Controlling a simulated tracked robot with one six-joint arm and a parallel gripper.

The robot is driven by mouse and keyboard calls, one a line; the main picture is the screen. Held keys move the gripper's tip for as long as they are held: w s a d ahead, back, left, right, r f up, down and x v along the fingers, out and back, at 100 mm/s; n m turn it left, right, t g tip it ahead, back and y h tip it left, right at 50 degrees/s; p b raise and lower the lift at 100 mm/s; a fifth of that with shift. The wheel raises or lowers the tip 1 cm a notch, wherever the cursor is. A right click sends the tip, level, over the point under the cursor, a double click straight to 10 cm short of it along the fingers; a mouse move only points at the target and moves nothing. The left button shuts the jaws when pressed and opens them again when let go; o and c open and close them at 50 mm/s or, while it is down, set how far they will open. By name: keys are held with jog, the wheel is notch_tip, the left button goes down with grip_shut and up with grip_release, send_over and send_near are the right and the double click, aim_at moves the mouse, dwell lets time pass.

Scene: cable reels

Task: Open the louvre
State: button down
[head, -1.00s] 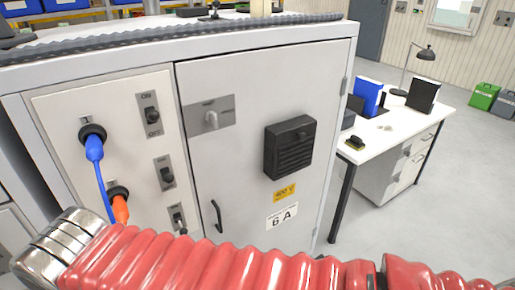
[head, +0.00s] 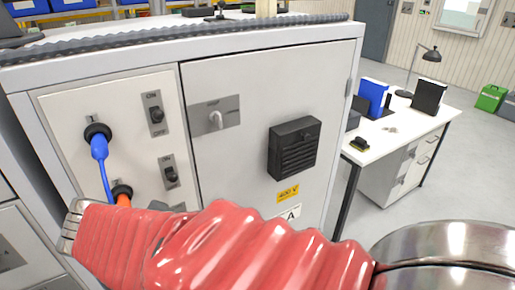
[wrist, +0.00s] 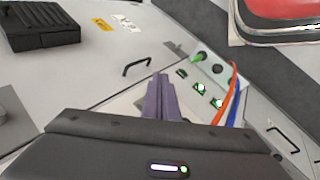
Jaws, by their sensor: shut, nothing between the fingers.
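The louvre (head: 293,147) is a black box with horizontal slats and a small knob near its top, mounted on the grey cabinet door (head: 245,80). It also shows at the upper left of the wrist view (wrist: 38,25), cut off by the picture edge. I cannot tell how far its slats are turned. My gripper (wrist: 160,78) shows in the wrist view with its two purple fingers together and nothing between them. It is apart from the louvre, to its lower right in that view. In the head view my red arm hides the gripper.
A door handle (wrist: 138,67) stands out near my fingers. A socket panel (head: 110,135) with switches, a blue plug (head: 99,147) and an orange plug is left of the door. A rotary switch (head: 214,118) sits left of the louvre. A desk (head: 395,150) stands right.

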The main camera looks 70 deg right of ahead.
jog(key=s+d+r+g+h, duration=0.1)
jog(key=s+d+g+h, duration=0.1)
jog(key=d, duration=0.6)
jog(key=s+d+r+g+h, duration=0.2)
jog(key=s+d+h, duration=0.1)
jog(key=d, duration=0.5)
jog(key=s+d+r+g+h, duration=0.2)
jog(key=d+h, duration=0.2)
jog(key=d, duration=0.4)
jog(key=shift+s+d+m+h, duration=0.2)
jog(key=shift+s+m+h, duration=0.1)
jog(key=x, duration=1)
